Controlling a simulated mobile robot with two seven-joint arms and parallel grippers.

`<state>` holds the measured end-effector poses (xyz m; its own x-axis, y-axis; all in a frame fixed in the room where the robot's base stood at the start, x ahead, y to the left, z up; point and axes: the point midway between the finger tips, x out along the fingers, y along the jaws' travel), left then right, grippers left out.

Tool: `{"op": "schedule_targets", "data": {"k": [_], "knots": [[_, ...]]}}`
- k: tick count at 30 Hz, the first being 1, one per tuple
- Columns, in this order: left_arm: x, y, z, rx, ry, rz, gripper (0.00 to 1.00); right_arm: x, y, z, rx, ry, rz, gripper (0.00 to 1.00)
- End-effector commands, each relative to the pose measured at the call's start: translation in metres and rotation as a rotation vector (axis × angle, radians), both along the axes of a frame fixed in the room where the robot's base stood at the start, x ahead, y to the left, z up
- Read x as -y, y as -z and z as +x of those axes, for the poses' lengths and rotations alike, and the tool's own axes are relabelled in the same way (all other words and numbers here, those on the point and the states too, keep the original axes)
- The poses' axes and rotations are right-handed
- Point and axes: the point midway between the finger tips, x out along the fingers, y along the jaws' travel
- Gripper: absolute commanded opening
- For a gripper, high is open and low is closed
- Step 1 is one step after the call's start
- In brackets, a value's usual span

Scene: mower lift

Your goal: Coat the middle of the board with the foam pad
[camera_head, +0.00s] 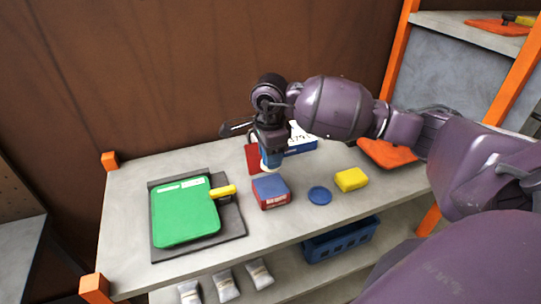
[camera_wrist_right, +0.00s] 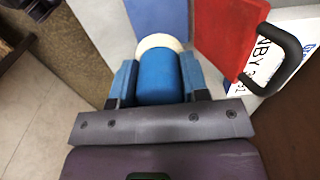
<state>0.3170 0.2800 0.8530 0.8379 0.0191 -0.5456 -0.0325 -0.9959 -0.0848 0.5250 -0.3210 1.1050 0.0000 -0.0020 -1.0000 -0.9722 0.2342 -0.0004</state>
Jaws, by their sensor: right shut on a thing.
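The foam pad (camera_head: 267,165) has a blue cylindrical grip and a round cream face. My right gripper (camera_head: 270,154) is shut on its blue grip and holds it above the table, cream end down, behind the red-and-blue block. In the right wrist view the blue grip (camera_wrist_right: 158,80) sits between the two fingers, with the cream face (camera_wrist_right: 158,42) beyond it. A green board (camera_head: 185,212) with white labels along its far edge lies on a dark mat (camera_head: 232,222) at the left of the table. The pad is apart from the board. My left gripper is not in view.
A yellow piece (camera_head: 223,191) lies at the board's right edge. The red-and-blue block (camera_head: 271,194), a blue disc (camera_head: 320,195) and a yellow block (camera_head: 351,179) stand right of the mat. A red piece (camera_wrist_right: 228,35) with a black handle and an orange item (camera_head: 387,153) lie farther back.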

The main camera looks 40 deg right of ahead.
Motion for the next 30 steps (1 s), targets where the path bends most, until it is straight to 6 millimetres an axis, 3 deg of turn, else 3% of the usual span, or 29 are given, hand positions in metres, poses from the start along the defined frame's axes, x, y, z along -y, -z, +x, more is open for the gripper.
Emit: {"op": "schedule_targets", "data": {"k": [21,30], "knots": [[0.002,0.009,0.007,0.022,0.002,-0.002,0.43,0.000,0.055,-0.001,-0.002,0.001,0.001,0.23],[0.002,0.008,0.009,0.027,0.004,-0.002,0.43,0.000,0.059,0.000,-0.001,0.000,0.000,0.23]]}}
